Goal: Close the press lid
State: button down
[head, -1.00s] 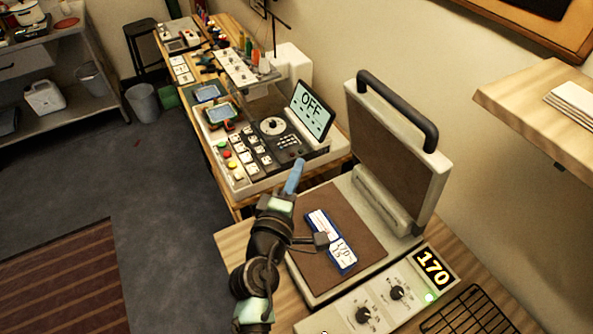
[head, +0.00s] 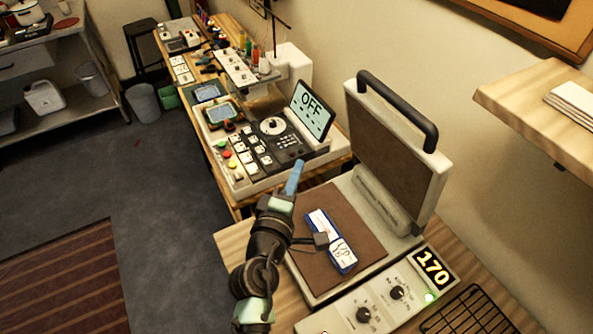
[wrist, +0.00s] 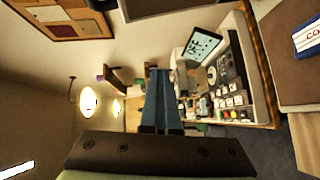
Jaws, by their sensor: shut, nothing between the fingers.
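The press lid (head: 393,150) stands raised, close to upright, at the back of the press, with a black bar handle (head: 397,108) along its top edge. The press base (head: 365,273) has a brown pad (head: 345,265) on top. A blue and white packet (head: 331,241) lies on the pad; part of it is hidden behind my arm. It also shows in the wrist view (wrist: 307,37). My gripper (head: 296,174) is shut and empty, left of the lid and above the pad's left edge. In the wrist view its blue fingers (wrist: 161,95) are together. It touches neither lid nor handle.
Right of the press front are a panel with knobs (head: 397,293), a display reading 170 (head: 433,266) and a black wire rack (head: 465,312). A machine with an OFF screen (head: 312,110) stands behind left. A wooden shelf (head: 535,105) juts out at right.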

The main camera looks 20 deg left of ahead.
jog(key=c, duration=1.6)
grip_release()
jog(key=c, duration=0.7)
grip_release()
jog(key=shift+s+d+r+b, duration=0.25)
jog(key=shift+s+b, duration=0.55)
jog(key=shift+s, duration=1.35)
jog(key=shift+s+d+r+b, duration=0.25)
jog(key=shift+s+b, duration=0.6)
jog(key=shift+s, duration=1.25)
jog(key=shift+s+d+r+b, duration=0.1)
jog(key=shift+s+d+b, duration=0.45)
jog(key=shift+s, duration=1.6)
jog(key=shift+a, duration=0.25)
